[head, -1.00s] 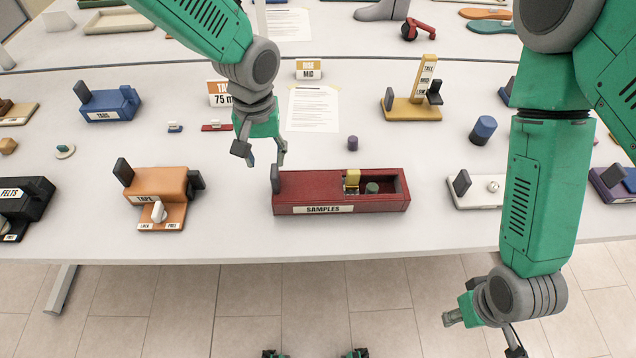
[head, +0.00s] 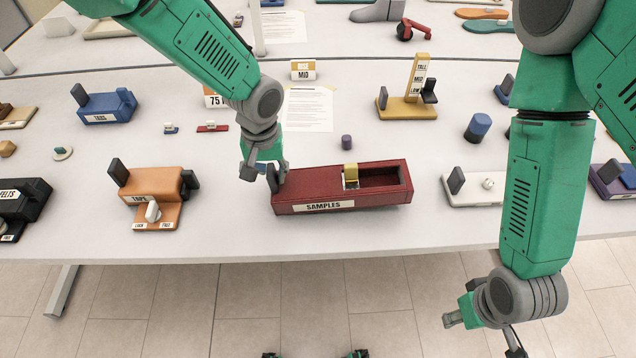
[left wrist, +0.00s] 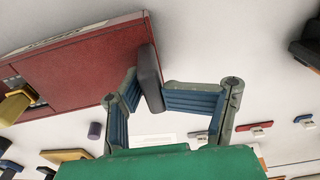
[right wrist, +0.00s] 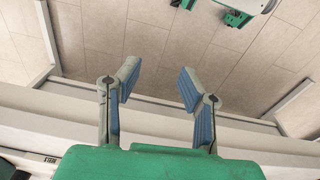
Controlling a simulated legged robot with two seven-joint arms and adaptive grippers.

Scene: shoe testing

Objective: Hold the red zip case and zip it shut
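The red case (head: 310,190), labelled SAMPLES, stands at the table's front, turned slightly with its right end farther back. A dark upright tab (head: 274,178) is at its left end. A yellow slider (head: 350,176) sits at the left end of the open slot (head: 380,177) on top. My left gripper (head: 268,172) is at the tab. In the left wrist view the fingers (left wrist: 150,88) are on both sides of the tab (left wrist: 149,78) and appear to press on it. My right gripper (right wrist: 158,85) is open and empty, low in front of the table.
An orange TAPE holder (head: 152,186) stands left of the case and a white holder (head: 478,186) right of it. A small purple cylinder (head: 346,142) and a paper sheet (head: 308,110) lie behind. The table's front edge (head: 330,238) is close to the case.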

